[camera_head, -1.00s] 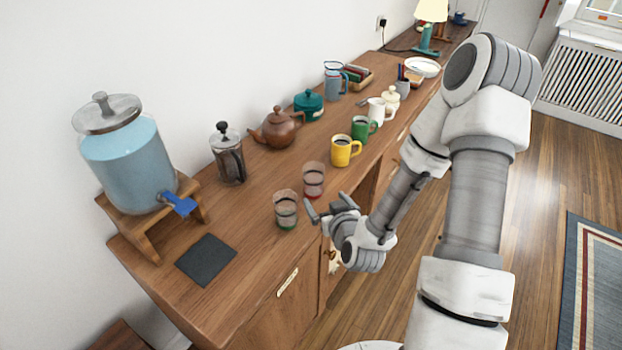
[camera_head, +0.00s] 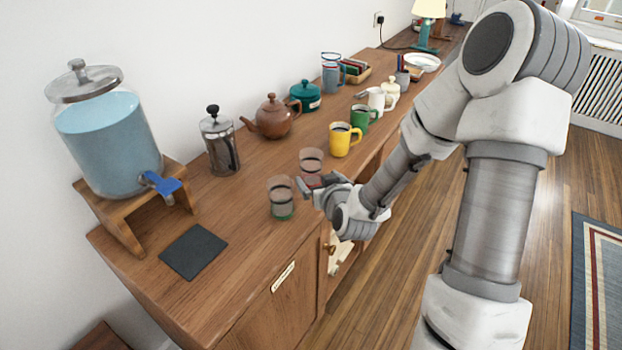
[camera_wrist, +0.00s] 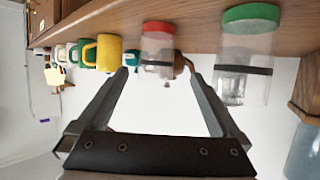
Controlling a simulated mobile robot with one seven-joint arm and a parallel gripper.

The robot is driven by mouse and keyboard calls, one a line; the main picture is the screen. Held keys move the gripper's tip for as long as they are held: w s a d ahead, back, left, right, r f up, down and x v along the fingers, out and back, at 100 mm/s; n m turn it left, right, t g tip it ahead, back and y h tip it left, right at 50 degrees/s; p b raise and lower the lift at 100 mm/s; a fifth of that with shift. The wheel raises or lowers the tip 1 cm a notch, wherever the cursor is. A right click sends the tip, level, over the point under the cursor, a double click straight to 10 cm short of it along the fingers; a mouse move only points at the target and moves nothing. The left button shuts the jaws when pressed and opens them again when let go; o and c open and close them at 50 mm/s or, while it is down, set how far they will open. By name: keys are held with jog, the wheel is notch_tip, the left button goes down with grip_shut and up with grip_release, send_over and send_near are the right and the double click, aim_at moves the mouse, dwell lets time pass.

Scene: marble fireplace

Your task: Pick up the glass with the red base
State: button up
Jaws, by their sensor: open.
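The glass with the red base (camera_head: 311,160) is a clear tumbler near the front edge of the wooden sideboard; my gripper hides its base in the head view. In the wrist view, which is upside down, this glass (camera_wrist: 158,46) shows its red base and dark band, beyond and between my fingertips. My gripper (camera_head: 309,191) is open and empty at the sideboard's front edge; both fingers also show in the wrist view (camera_wrist: 155,68). Whether a finger touches the glass cannot be told.
A similar glass with a green base (camera_head: 281,200) stands close by, left of my gripper. A yellow mug (camera_head: 340,141) and a green mug (camera_head: 360,119) stand to the right. A French press (camera_head: 219,143) and brown teapot (camera_head: 272,117) stand behind. A dark mat (camera_head: 194,251) lies at left.

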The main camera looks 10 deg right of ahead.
aim_at(312, 171)
jog(key=x, duration=0.7)
jog(key=shift+w, duration=0.15)
jog(key=shift+d+r+b+x, duration=0.1)
jog(key=shift+d+b+x, duration=0.05)
jog(key=shift+x, duration=1.1)
jog(key=shift+d+r+b+x, duration=0.1)
jog(key=shift+r+b+x, duration=0.05)
jog(key=shift+x, duration=1.1)
jog(key=shift+w, duration=0.15)
jog(key=shift+c, duration=0.3)
jog(key=c, duration=1.4)
jog(key=shift+c, duration=0.5)
jog(key=shift+r, duration=0.15)
